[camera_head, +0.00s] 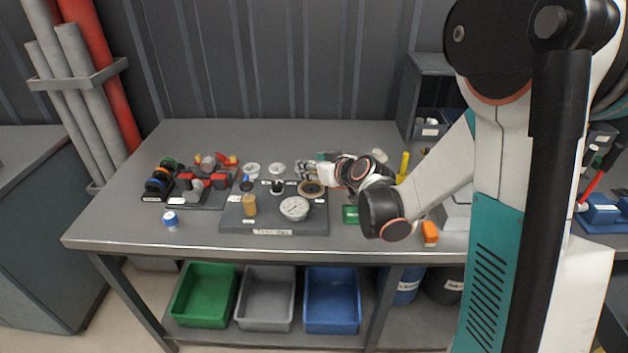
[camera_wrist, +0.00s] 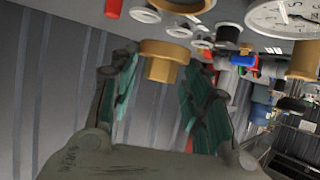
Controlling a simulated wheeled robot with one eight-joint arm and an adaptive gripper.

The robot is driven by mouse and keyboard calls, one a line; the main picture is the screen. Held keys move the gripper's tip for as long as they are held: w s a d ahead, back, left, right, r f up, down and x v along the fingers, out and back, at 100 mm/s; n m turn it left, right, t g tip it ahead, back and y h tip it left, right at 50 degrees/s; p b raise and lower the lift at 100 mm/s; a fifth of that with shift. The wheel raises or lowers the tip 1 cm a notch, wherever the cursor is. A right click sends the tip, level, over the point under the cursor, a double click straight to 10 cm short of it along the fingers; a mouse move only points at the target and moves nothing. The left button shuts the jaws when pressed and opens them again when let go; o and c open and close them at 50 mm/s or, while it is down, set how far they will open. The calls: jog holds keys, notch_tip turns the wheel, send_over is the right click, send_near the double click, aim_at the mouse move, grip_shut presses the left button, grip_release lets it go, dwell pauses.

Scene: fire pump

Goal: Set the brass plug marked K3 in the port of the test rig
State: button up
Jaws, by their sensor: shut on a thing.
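My gripper (camera_head: 309,170) is over the back right part of the grey test rig (camera_head: 275,226) in the head view. In the wrist view, my gripper (camera_wrist: 163,62) is shut on a flanged brass plug (camera_wrist: 164,48) between its teal-padded fingers. No mark on the plug can be read. The rig carries a white dial gauge (camera_head: 294,208), an upright brass-coloured cylinder (camera_head: 250,206) and a brass ring (camera_head: 311,182) at its back right. A similar ring (camera_wrist: 186,4) shows at the wrist view's top edge, apart from the held plug. I cannot tell which opening is the port.
Pale round parts (camera_head: 277,169) stand behind the rig. A tray of red and grey fittings (camera_head: 203,187) and a blue-capped bottle (camera_head: 170,220) are at left. The front left table is mostly clear.

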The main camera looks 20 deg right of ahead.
jog(key=shift+f+b, duration=0.7)
jog(key=shift+f, duration=1.25)
jog(key=shift+f+b, duration=0.4)
jog(key=shift+f, duration=0.2)
jog(key=o, duration=1.2)
jog(key=shift+r, duration=0.1)
